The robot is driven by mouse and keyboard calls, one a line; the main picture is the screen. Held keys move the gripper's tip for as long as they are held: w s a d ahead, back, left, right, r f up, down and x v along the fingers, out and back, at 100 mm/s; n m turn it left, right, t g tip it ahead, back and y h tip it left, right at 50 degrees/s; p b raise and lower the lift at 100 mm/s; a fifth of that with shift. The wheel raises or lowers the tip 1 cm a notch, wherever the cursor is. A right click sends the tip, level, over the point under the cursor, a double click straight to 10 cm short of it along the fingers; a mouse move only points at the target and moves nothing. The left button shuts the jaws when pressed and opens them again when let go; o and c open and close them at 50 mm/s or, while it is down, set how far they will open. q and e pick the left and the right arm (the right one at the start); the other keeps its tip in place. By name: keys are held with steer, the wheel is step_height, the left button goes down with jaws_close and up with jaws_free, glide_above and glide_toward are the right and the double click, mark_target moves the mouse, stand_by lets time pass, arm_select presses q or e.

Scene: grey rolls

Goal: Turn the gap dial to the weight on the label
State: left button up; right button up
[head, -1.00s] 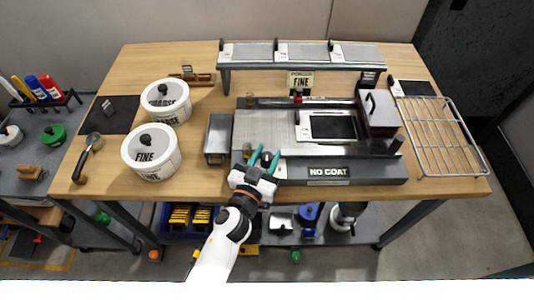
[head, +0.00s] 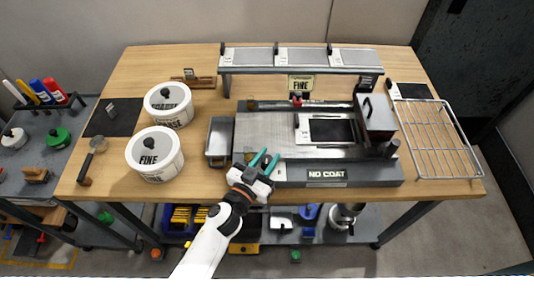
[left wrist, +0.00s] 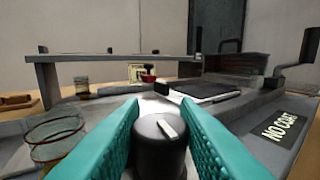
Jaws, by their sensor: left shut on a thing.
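The gap dial is a black round knob (left wrist: 160,143) with a white pointer line on top. In the left wrist view it sits between the teal fingers of my left gripper (head: 264,160), which is shut on it. The pointer leans to the upper left in that view; no scale around it can be read. In the head view the fingers mostly hide the dial, at the front left of the grey coating machine (head: 345,173). A pale yellow label (head: 301,84) reading "FINE" stands behind the machine; it also shows in the left wrist view (left wrist: 136,72). My right gripper is out of view.
Two white tubs, a "FINE" one (head: 155,155) and another (head: 168,106), stand left of a grey tray (head: 219,140). A raised shelf (head: 300,70) spans the back. A wire rack (head: 436,140) lies right.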

arm_select(q)
steer(key=m+g+h+p, duration=0.2)
steer(key=h, duration=0.1)
steer(key=shift+a+r, duration=0.1)
steer(key=shift+r, duration=0.15)
steer(key=shift+f+m+g+h+p, duration=0.15)
steer(key=shift+m+g+h+p, duration=0.35)
steer(key=shift+m+g+h, duration=1)
steer(key=shift+m+g, duration=0.2)
steer(key=shift+g, duration=0.5)
steer(key=o, duration=0.7)
steer(key=shift+f, duration=0.1)
